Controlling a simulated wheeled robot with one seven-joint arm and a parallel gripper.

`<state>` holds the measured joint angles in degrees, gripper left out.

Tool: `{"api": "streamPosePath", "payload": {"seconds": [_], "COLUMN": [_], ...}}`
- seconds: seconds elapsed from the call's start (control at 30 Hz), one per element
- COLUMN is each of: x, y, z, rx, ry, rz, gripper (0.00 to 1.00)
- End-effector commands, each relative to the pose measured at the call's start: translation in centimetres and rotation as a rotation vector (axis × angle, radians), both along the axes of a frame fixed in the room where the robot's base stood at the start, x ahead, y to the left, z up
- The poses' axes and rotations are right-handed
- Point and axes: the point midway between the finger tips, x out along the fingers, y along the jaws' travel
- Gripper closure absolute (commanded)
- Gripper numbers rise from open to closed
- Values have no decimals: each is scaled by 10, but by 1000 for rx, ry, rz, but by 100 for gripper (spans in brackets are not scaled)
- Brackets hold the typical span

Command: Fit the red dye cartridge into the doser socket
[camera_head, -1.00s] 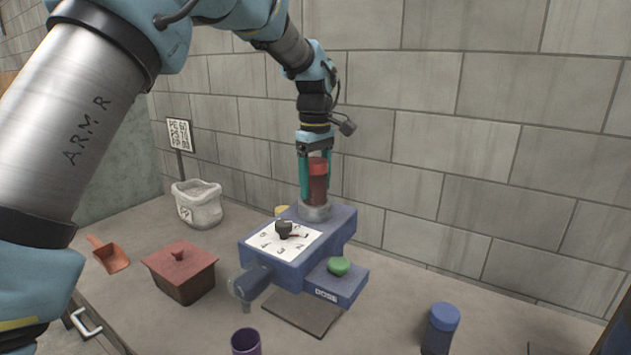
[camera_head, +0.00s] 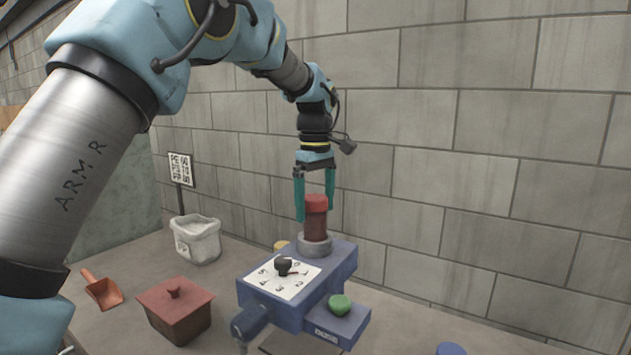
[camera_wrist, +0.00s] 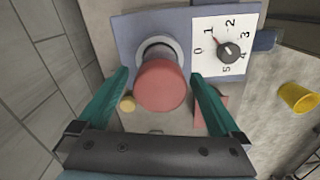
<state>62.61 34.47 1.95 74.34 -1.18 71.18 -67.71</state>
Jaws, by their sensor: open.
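The red dye cartridge (camera_head: 316,216) stands upright in the grey ring socket (camera_head: 315,246) on top of the blue doser (camera_head: 318,280). In the wrist view its red cap (camera_wrist: 162,86) shows large, with part of the socket ring (camera_wrist: 158,50) behind it. My gripper (camera_head: 316,208) is open, its two teal fingers apart around the upper part of the cartridge. In the wrist view the fingers stand on both sides of the cap with gaps. How deep the cartridge sits is hidden by the socket ring.
The doser has a numbered dial (camera_head: 283,266) and a green button (camera_head: 339,305). A red lidded box (camera_head: 174,310), an orange scoop (camera_head: 102,289) and a white bin (camera_head: 195,240) stand to the left. A block wall (camera_head: 450,150) rises close behind.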

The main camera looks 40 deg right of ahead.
Motion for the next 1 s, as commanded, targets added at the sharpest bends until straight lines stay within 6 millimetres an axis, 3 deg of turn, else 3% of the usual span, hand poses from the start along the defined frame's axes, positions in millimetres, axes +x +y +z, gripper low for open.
{"api": "streamPosePath", "payload": {"seconds": [0.3, 0.5, 0.83, 0.93, 1.0], "x": [0, 0, 3, 23, 47], "y": [-1, -1, 3, 21, 49], "z": [63, 83, 85, 77, 66], "rx": [-3, -1, 0, -3, -8], "ry": [-1, 0, 0, -1, -4], "rz": [0, 0, 1, 0, -6], "gripper": [0, 0, 0, 0, 0]}}
